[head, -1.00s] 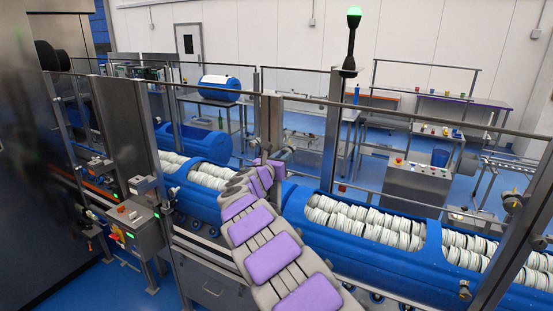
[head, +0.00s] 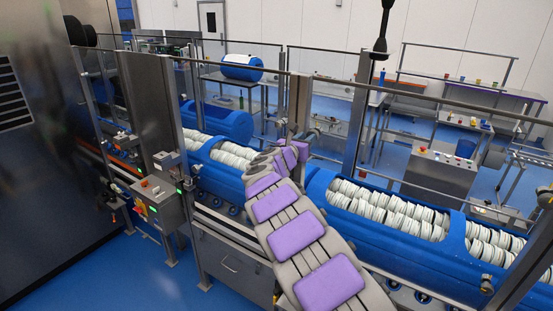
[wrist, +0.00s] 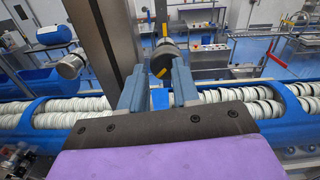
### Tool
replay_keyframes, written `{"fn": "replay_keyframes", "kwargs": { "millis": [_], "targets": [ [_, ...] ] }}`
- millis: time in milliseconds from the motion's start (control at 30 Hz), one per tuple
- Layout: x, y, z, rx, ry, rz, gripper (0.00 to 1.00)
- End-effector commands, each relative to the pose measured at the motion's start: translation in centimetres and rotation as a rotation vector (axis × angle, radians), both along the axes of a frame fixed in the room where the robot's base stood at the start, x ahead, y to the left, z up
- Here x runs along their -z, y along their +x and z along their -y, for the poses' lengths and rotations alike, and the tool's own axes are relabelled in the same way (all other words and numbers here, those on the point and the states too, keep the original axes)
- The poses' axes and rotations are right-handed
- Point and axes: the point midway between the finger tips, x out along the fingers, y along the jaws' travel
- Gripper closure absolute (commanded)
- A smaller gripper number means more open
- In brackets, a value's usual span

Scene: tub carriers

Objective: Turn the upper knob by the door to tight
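A dark round knob with a yellow mark (wrist: 163,60) shows in the wrist view, beside the grey metal post (wrist: 103,40). My gripper (wrist: 158,82) has its two blue-grey fingers apart, with the knob ahead of and between their tips. I cannot tell whether either finger touches it. A metallic round knob (wrist: 70,66) sticks out on the post's left side. In the head view my gripper (head: 298,145) is at the post (head: 299,100), and my arm hides most of the fingers and knob.
A blue conveyor tub (head: 385,235) full of white discs runs behind the rail. A control box with buttons (head: 155,195) stands at left. Other round knobs (head: 487,285) sit on the right-hand post. A grey cabinet (head: 230,262) is below my arm.

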Motion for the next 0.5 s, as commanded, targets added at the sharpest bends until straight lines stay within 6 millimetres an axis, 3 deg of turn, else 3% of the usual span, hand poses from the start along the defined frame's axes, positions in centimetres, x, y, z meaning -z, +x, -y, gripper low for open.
{"fn": "replay_keyframes", "kwargs": {
  "millis": [33, 267, 500],
  "targets": [
    [0.3, -0.6, 1.1, 0.019, 0.005, -0.005, 0.54],
    [0.3, -2.1, -0.1, 0.02, 0.001, -0.005, 0.32],
    [0.1, -3.3, -3.2, 0.014, -0.012, 0.0, 0.31]
  ]
}}
